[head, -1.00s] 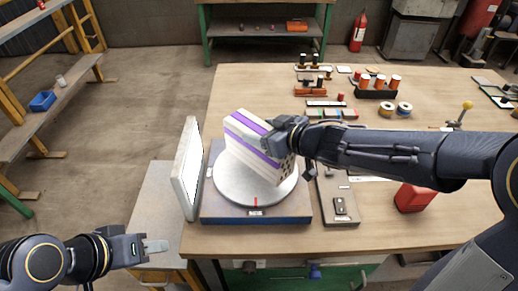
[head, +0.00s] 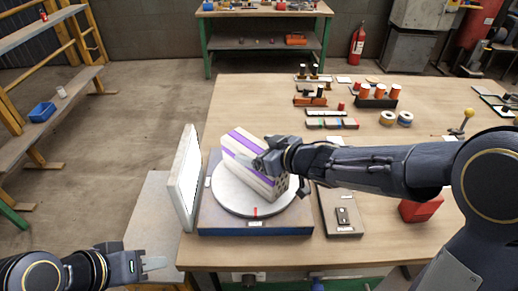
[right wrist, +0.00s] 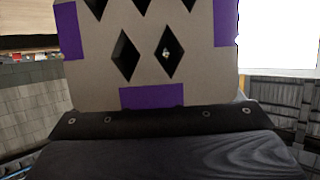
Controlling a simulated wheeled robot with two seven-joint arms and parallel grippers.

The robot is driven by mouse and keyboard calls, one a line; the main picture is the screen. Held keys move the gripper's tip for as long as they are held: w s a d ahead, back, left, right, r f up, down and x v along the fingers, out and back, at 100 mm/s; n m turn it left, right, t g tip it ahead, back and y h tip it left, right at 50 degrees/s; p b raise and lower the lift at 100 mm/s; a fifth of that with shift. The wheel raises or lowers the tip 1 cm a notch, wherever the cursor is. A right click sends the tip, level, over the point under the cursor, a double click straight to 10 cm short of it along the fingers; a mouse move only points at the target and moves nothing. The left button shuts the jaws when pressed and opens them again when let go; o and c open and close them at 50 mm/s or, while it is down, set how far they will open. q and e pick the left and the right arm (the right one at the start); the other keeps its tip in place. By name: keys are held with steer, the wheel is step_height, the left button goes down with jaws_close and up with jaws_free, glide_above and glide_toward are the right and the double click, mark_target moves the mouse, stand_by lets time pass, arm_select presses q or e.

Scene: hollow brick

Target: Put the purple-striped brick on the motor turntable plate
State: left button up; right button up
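The purple-striped brick (head: 243,152) is a pale block with purple bands and diamond-shaped holes in its end. It is over the round white turntable plate (head: 225,197) and looks low on it; whether it rests fully is hard to tell. My right gripper (head: 262,162) reaches in from the right and is shut on the brick near its holed end. In the right wrist view the brick's holed face (right wrist: 150,75) fills the space before the gripper; the fingertips are hidden. My left gripper (head: 155,264) is empty at lower left, away from the brick; its finger gap is unclear.
A white upright panel (head: 185,178) stands left of the turntable's blue base (head: 255,230). A grey box with a black knob (head: 342,216) and a red block (head: 420,208) are on the right. Spools and small parts (head: 377,95) occupy the back of the wooden table (head: 245,100).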

steer(key=p+v, duration=0.3)
steer(key=v, duration=0.9)
steer(key=shift+p, duration=0.4)
steer(key=s+d+m+t+h, duration=0.25)
steer(key=d+m+h, duration=0.45)
steer(key=d, duration=0.7)
steer(key=s+a+f+m+g, duration=0.1)
steer(key=s+g, duration=0.2)
steer(key=s, duration=0.6)
steer(key=s+a+f+m+g+y, duration=0.1)
steer(key=s+f+m+g, duration=0.1)
steer(key=s, duration=0.7)
steer(key=shift+s+m+g, duration=0.2)
steer(key=shift+m+g, duration=0.1)
steer(key=shift+g, duration=0.35)
